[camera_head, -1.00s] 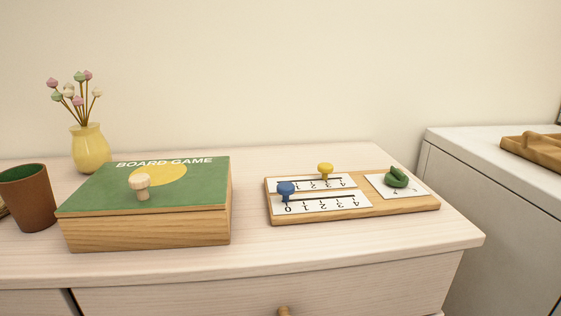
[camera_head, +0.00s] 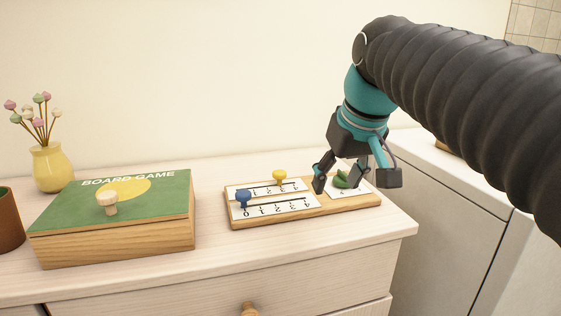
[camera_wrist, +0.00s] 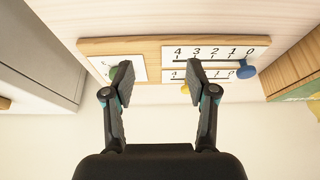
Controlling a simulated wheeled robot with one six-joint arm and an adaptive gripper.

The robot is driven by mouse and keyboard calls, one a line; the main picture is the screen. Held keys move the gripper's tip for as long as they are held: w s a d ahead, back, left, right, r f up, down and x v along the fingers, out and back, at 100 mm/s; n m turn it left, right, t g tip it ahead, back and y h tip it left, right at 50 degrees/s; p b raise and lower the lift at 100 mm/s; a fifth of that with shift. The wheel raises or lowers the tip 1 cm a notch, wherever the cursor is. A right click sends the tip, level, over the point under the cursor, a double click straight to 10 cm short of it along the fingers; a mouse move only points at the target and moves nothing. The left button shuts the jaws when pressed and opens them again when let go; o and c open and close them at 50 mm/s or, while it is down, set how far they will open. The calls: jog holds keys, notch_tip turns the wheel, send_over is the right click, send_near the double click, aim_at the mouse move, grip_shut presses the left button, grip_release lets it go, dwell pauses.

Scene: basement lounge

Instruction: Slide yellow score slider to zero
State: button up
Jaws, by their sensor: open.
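The wooden score board (camera_head: 300,213) lies on the dresser top, with two number scales. The yellow slider (camera_head: 279,176) sits partway along the rear scale; in the wrist view only a bit of it (camera_wrist: 184,89) shows beside a finger. The blue slider (camera_head: 243,197) is at the 0 end of the front scale, and it also shows in the wrist view (camera_wrist: 246,72). A green knob (camera_head: 346,178) sits on a white card at the board's right end. My gripper (camera_head: 352,186) is open and empty above that end; in the wrist view its fingers (camera_wrist: 158,75) are spread apart.
A green-topped board game box (camera_head: 115,225) with a pale knob stands left of the board. A yellow vase (camera_head: 52,167) with flowers and a brown cup (camera_head: 8,222) are farther left. The wall is close behind. A grey-white cabinet (camera_head: 455,215) stands to the right.

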aim_at(280, 172)
jog(key=w+a+r+n, duration=0.3)
jog(key=w+a+r, duration=0.4)
jog(key=w+r, duration=0.15)
jog(key=shift+g+y, duration=0.3)
jog(key=shift+y, duration=0.2)
jog(key=x, duration=1.2)
jog(key=shift+s+f, duration=0.1)
jog(key=shift+f, duration=0.35)
grip_shut()
